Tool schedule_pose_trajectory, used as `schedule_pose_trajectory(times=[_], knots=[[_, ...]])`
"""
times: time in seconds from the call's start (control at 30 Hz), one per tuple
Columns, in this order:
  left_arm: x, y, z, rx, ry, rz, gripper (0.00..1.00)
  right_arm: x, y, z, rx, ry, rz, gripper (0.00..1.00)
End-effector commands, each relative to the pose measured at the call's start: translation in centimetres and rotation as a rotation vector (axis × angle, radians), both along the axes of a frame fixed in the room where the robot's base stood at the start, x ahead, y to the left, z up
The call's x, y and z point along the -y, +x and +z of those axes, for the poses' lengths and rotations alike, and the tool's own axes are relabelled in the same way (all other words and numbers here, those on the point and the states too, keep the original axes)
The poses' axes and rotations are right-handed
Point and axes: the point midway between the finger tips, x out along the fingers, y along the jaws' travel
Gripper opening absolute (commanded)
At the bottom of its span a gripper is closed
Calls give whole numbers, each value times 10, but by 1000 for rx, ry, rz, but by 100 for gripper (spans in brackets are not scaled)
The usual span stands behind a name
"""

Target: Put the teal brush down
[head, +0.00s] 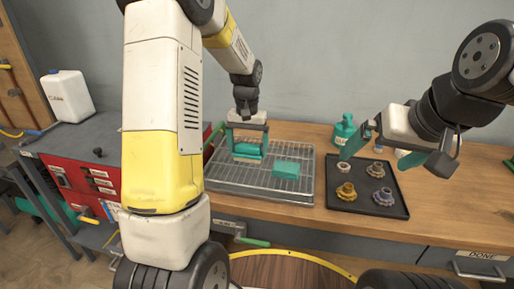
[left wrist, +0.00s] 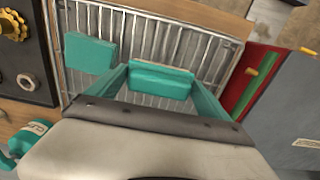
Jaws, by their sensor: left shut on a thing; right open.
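The teal brush (head: 246,152) is a teal block with a paler strip along its underside in the head view. My left gripper (head: 249,148) is shut on it over the wire rack (head: 222,184). In the left wrist view the brush (left wrist: 160,80) lies between the two teal fingers of the left gripper (left wrist: 160,74), with the rack's bars (left wrist: 140,28) behind it. I cannot tell whether its underside touches the rack. My right gripper (head: 382,150) is open and empty above the dark tray (head: 365,207).
A second teal block (head: 287,169) lies on the rack, right of the brush; it also shows in the left wrist view (left wrist: 90,53). The tray holds several gears and rings, including a brass gear (head: 346,191). A teal bottle (head: 344,131) stands behind the tray. The rack's front is bare.

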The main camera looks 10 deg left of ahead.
Motion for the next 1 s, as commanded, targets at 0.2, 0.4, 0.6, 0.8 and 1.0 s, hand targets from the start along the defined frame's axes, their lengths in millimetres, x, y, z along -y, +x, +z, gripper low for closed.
schedule_pose_trajectory(times=[0.2,0.4,0.6,0.8,1.0], knots=[[1,3,-29,-5,0,0,43,0,0,0,0,0,0,100],[0,4,-36,0,0,0,43,0,0,0,0,0,0,100],[0,4,-38,-1,0,0,43,0,0,0,0,0,0,100],[0,4,-39,0,0,0,100,0,0,0,0,0,0,100],[0,4,-35,1,0,0,100,0,0,0,0,0,0,100]])
